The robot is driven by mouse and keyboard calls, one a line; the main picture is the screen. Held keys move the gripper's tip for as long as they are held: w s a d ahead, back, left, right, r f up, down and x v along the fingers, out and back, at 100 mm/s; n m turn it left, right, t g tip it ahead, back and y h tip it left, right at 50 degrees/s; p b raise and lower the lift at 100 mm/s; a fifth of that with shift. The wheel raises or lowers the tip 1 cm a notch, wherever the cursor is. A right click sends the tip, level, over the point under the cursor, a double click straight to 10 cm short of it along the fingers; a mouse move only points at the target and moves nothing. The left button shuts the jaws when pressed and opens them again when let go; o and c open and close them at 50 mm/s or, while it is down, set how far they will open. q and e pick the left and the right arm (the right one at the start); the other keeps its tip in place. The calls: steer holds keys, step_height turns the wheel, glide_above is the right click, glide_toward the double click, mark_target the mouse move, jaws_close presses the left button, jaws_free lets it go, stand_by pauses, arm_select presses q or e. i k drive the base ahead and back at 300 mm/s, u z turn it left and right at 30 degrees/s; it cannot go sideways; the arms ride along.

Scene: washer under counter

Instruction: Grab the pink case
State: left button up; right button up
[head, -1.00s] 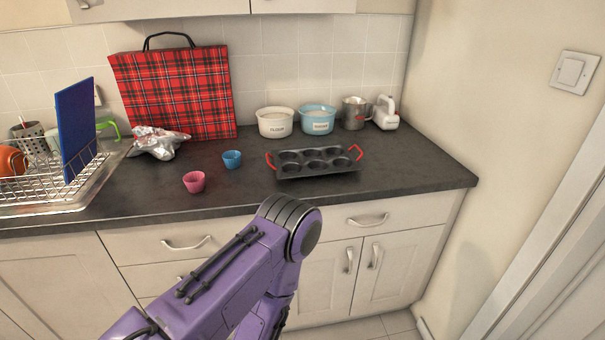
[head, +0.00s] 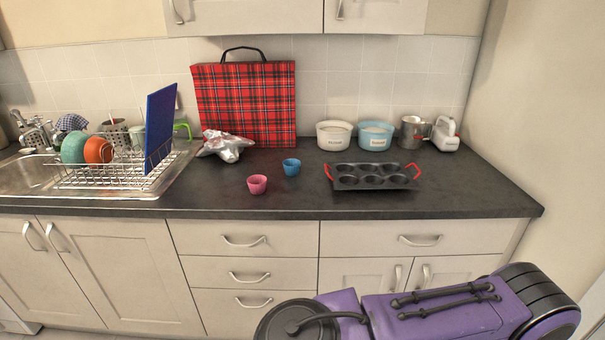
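In the head view a small pink cup-shaped case (head: 257,184) stands upright on the dark counter, near its front edge. A similar blue case (head: 291,167) stands just behind it to the right, apart from it. A purple arm of mine crosses the lower right of the view, below and in front of the counter. Neither gripper shows in the view, and nothing is touching the pink case.
A dark muffin tin (head: 374,178) with red handles lies to the right. A crumpled foil bag (head: 226,147) and a red tartan bag (head: 246,104) stand behind. A dish rack (head: 118,174) is at left. The front counter (head: 215,205) is clear around the cases.

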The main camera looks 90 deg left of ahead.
mark_target(257, 185)
steer(key=k, duration=0.9)
steer(key=u, duration=0.25)
